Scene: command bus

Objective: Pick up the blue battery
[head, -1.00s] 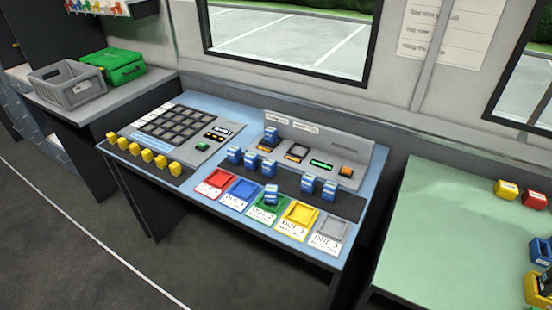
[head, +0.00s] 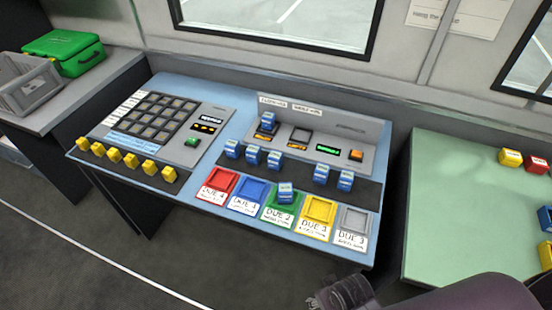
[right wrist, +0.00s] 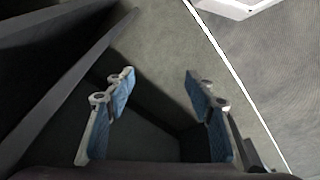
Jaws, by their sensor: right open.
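Several blue batteries (head: 253,154) stand in a row on the dark strip of the blue desk. One blue battery (head: 285,193) is on the green tray (head: 271,213), and another blue battery (head: 267,122) sits on the grey device at the back. A blue battery (head: 545,218) also shows at the right edge, on the green table. My right gripper (head: 345,293) is low at the front of the desk, apart from all the batteries. In the right wrist view its blue-padded fingers (right wrist: 160,110) are open and empty above the floor. My left gripper is out of view.
Red (head: 217,184), blue, yellow (head: 318,212) and grey trays line the desk's front beside the green one. Several yellow batteries (head: 130,160) stand at the left, before a dark grid panel (head: 158,118). A green table (head: 440,190) stands at the right. Open floor lies in front.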

